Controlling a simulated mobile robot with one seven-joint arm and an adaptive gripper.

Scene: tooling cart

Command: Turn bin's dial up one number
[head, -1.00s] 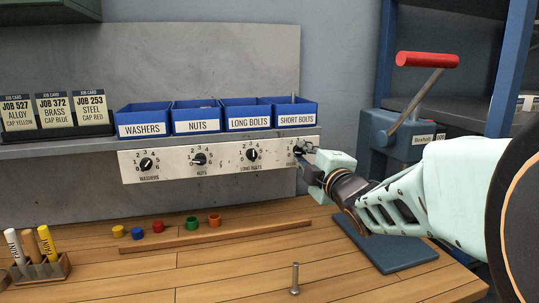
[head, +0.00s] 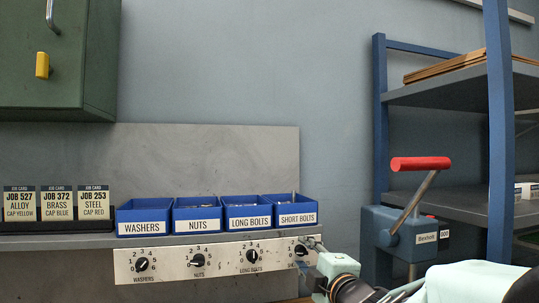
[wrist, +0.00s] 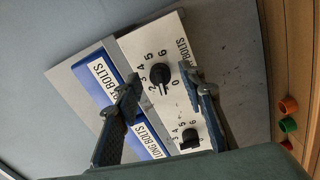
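A white panel (head: 224,263) below the shelf carries a row of black numbered dials. The rightmost dial (head: 301,250) sits below the SHORT BOLTS bin (head: 296,212); it also shows in the wrist view (wrist: 160,73), with numbers around it. Its exact setting is too small to tell. My gripper (wrist: 162,80) is open, with one finger on each side of this dial and a gap around the knob. Whether it touches the knob I cannot tell. In the head view my gripper (head: 314,244) is beside the dial, at the panel's right end.
The LONG BOLTS dial (head: 253,255), NUTS dial (head: 198,260) and WASHERS dial (head: 141,264) are to the left. A vise-like press (head: 385,235) with a red handle (head: 421,164) stands to the right. A green cabinet (head: 55,60) hangs upper left.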

